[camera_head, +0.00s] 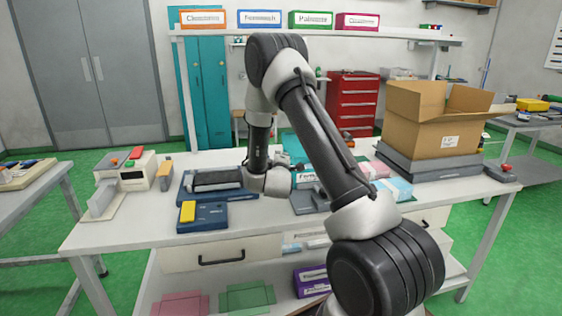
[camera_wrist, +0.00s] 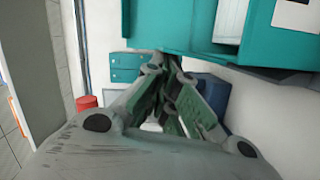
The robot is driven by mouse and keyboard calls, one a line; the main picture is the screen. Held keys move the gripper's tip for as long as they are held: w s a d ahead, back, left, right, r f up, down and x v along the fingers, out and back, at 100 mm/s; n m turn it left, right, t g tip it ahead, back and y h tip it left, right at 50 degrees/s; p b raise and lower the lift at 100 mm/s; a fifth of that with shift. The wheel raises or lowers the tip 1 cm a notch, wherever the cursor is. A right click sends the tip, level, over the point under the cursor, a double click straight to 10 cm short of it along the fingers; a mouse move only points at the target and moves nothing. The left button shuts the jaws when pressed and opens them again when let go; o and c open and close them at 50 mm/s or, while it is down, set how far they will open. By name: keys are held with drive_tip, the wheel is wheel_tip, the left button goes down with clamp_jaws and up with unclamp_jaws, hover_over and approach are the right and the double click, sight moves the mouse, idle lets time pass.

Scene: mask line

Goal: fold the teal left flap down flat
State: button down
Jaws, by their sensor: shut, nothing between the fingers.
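A teal carton (camera_head: 306,184) with a white label stands on the table, mostly behind my arm in the head view. A raised teal panel (camera_head: 291,146) shows between my arm links; I cannot tell surely which flap it is. In the wrist view teal panels (camera_wrist: 270,52) fill the top, with white content (camera_wrist: 229,20) between them. My gripper (camera_wrist: 160,60) is shut and empty, its fingertips close to the lower edge of the teal; contact cannot be told.
A dark blue box with a yellow block (camera_head: 188,211) lies at the table's front left. Pink and light-blue packs (camera_head: 397,188) lie right of the carton. An open brown carton (camera_head: 415,133) stands on grey trays at the right. A red cylinder (camera_wrist: 87,102) shows in the wrist view.

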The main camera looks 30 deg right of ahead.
drive_tip(key=d+m, duration=0.1)
drive_tip(key=m, duration=0.1)
drive_tip(key=d+m+y, duration=0.1)
drive_tip(key=m, duration=0.1)
drive_tip(key=s+d+m+y, duration=0.1)
drive_tip(key=d+m, duration=0.1)
drive_tip(key=m, duration=0.1)
drive_tip(key=shift+r+g, duration=0.3)
drive_tip(key=m, duration=0.1)
drive_tip(key=d+m+y, duration=0.1)
drive_tip(key=m, duration=0.1)
drive_tip(key=shift+s+d+f+m, duration=0.3)
drive_tip(key=shift+d+f, duration=0.05)
drive_tip(key=shift+f, duration=0.05)
drive_tip(key=shift+s+d+f+y, duration=0.1)
drive_tip(key=shift+d+f+y, duration=0.2)
drive_tip(key=shift+d+f, duration=0.15)
